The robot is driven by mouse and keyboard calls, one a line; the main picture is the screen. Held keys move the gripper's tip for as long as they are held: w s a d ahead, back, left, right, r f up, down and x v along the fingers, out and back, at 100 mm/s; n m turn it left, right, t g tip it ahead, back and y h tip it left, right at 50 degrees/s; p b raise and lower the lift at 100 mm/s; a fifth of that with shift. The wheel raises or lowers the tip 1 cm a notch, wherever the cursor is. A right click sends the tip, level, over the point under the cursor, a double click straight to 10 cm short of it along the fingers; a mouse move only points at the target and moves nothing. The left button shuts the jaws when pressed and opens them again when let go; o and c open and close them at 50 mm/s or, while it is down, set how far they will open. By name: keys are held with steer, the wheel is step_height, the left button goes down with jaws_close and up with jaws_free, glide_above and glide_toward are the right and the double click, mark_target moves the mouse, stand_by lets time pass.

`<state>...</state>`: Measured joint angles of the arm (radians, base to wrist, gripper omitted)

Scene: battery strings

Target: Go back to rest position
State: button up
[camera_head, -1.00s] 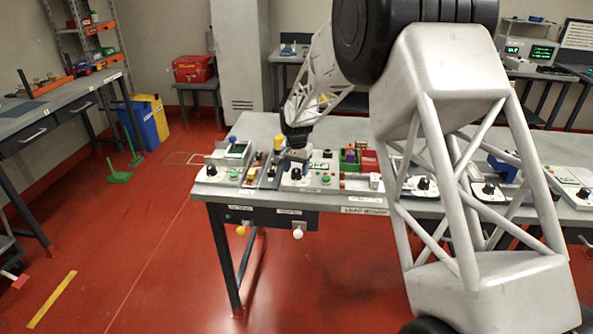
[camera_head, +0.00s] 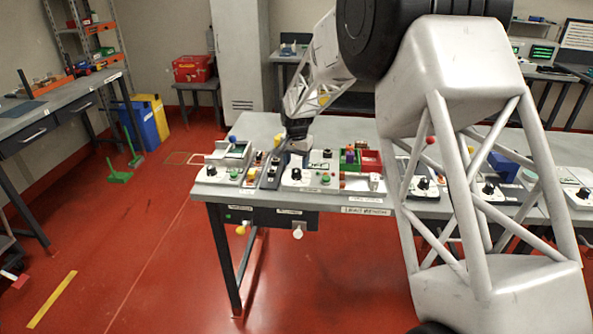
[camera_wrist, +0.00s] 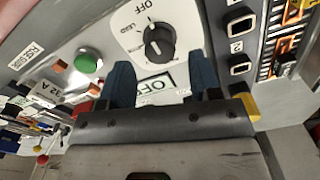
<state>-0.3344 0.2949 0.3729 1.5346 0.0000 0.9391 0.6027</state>
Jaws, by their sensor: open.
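My gripper (camera_wrist: 165,85) is open in the wrist view, with two dark blue fingers apart and nothing between them. Its fingers are in front of a white panel (camera_wrist: 115,35) with a black rotary knob (camera_wrist: 159,41), a green button (camera_wrist: 88,62) and an "OFF" label. In the head view my gripper (camera_head: 293,151) is above the left part of the workbench, near the panel with the knob (camera_head: 296,174). Whether the fingertips touch the panel cannot be told.
The grey workbench (camera_head: 262,128) carries several control panels in a row. A red and green bin set (camera_head: 362,160) stands right of my gripper. My own arm hides part of the bench. The red floor (camera_head: 150,240) left of the bench is largely clear.

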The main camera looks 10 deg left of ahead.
steer(key=s+d+r+n+t, duration=0.1)
steer(key=s+d+r, duration=0.8)
steer(key=s, duration=0.2)
steer(key=s+d+r, duration=0.8)
steer(key=s+d, duration=0.2)
steer(key=s, duration=0.2)
steer(key=s+d, duration=0.3)
steer(key=s, duration=0.7)
steer(key=s+d+n+t, duration=0.1)
steer(key=s+d, duration=0.2)
steer(key=s, duration=0.7)
steer(key=s+d, duration=0.4)
steer(key=s, duration=0.6)
steer(key=shift+s+f+n+t, duration=0.25)
steer(key=shift+f+n+t, duration=0.05)
steer(key=shift+f+n, duration=0.1)
steer(key=shift+d, duration=0.1)
